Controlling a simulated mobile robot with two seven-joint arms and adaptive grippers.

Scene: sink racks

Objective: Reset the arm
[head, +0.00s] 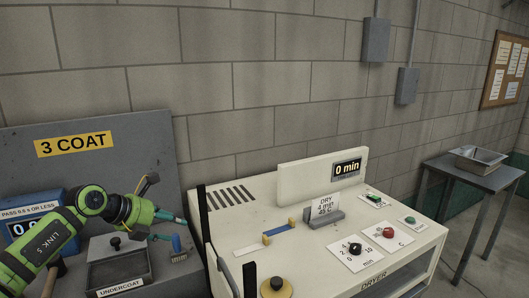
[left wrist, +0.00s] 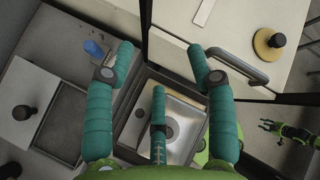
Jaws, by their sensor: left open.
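My left arm, green, comes in from the left in the head view. Its gripper (head: 168,226) has teal fingers and hangs in front of the 3 COAT panel (head: 90,175), near a blue-handled brush (head: 177,247). In the left wrist view the gripper (left wrist: 160,65) has its fingers spread wide with nothing between them. A metal basin (left wrist: 178,125) shows below the fingers. A small green and black part (left wrist: 288,131) at the right of the left wrist view looks like my right gripper, too small to read its state.
The cream dryer (head: 235,225) with a sign, knobs and buttons stands right of the gripper; its dark upright post and handle (left wrist: 240,66) are close. The undercoat tray (head: 118,268) has a black-knobbed lid. A table (head: 480,176) with a metal bin (head: 478,158) stands far right.

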